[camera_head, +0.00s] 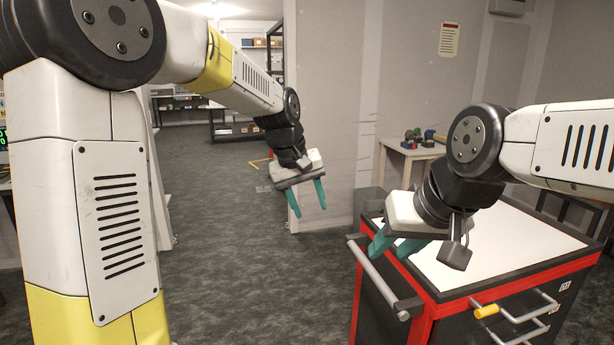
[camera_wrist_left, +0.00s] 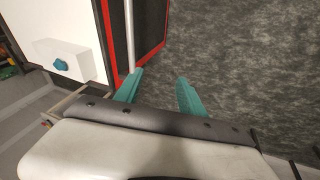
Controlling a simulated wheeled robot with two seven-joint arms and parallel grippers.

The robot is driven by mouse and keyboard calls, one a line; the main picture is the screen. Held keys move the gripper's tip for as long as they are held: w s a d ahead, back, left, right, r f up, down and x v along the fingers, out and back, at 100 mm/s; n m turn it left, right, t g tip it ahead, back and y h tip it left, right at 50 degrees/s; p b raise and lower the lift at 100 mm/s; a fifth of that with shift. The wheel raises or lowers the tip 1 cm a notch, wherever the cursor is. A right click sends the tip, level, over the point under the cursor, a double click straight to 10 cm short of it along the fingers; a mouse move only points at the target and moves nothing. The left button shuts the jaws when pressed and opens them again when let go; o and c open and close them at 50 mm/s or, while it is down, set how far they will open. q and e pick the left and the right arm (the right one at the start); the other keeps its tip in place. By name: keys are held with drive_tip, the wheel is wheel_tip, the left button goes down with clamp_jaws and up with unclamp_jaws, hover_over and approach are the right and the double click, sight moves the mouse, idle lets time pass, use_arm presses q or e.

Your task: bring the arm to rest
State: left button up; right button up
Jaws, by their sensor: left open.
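My left gripper (camera_head: 308,208) hangs in the air over the floor, left of the red and black cart. Its two teal fingers point down and stand apart. In the left wrist view the left gripper (camera_wrist_left: 160,78) is open and empty, with cart edge and carpet beyond the fingers. My right gripper (camera_head: 391,250) is over the cart's left edge near the grey push bar. Its teal fingers point down and look spread, with nothing seen between them. Whether they touch the cart is unclear.
Shelves (camera_head: 232,130) stand far back. The carpet (camera_head: 235,260) is clear between.

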use_arm(q)
drive_tip(key=s+a+r+m+t, duration=0.1)
drive_tip(key=s+a, duration=0.6)
drive_tip(key=s, duration=0.4)
drive_tip(key=s+a+r+m+t, duration=0.1)
drive_tip(key=s+a+r+t, duration=0.1)
drive_tip(key=s+a, duration=0.6)
drive_tip(key=s, duration=0.3)
drive_tip(key=shift+y, duration=0.4)
drive_tip(key=shift+c, duration=0.2)
